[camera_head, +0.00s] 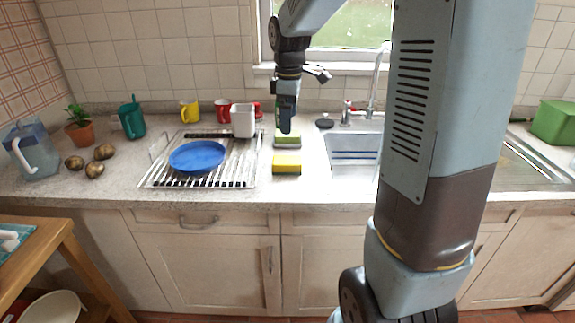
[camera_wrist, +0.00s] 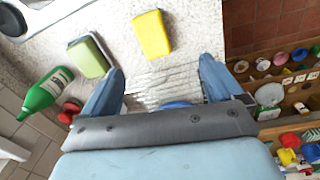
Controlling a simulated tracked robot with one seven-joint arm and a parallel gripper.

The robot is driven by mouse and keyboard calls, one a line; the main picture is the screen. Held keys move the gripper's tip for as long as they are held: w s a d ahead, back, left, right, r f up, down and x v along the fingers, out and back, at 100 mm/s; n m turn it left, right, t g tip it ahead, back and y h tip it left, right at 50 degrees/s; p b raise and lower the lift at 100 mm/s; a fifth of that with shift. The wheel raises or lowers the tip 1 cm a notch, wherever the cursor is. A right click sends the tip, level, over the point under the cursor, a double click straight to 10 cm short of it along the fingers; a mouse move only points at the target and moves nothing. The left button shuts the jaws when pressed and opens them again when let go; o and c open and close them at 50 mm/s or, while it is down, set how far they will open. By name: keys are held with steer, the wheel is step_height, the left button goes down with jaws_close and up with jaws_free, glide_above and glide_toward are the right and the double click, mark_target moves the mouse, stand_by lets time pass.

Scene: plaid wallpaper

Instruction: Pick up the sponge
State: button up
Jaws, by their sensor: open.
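A bright yellow sponge (camera_head: 287,163) lies on the counter between the dish rack and the sink; it also shows in the wrist view (camera_wrist: 152,35) at top centre. Behind it is a green block (camera_head: 287,141), perhaps a second sponge, which shows in the wrist view (camera_wrist: 90,55) to the left of the yellow one. My gripper (camera_head: 287,129) is open and empty. In the head view it points down in front of or over the green block and partly covers it. In the wrist view both blocks lie beyond the fingertips (camera_wrist: 160,66), apart from them.
The dish rack (camera_head: 215,181) with a blue plate (camera_head: 197,156) and a white cup (camera_head: 242,121) stands left of the sponge. The sink (camera_head: 350,158) is to the right. A green bottle (camera_wrist: 43,92) and a red mug (camera_wrist: 70,108) stand near the wall. The counter in front is clear.

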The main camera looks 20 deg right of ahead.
mark_target(287, 159)
steer(key=shift+n+g, duration=0.3)
steer(key=shift+n, duration=0.5)
steer(key=w+f, duration=0.1)
steer(key=f, duration=0.2)
steer(key=w+f, duration=0.1)
steer(key=f, duration=0.3)
steer(key=w+f, duration=0.1)
steer(key=f, duration=0.3)
steer(key=shift+w+f, duration=0.1)
steer(key=shift+f, duration=0.05)
steer(key=shift+s+d+f, duration=0.1)
steer(key=shift+f, duration=1.3)
steer(key=shift+s+d+f, duration=0.1)
steer(key=shift+f, duration=1.25)
steer(key=c, duration=1)
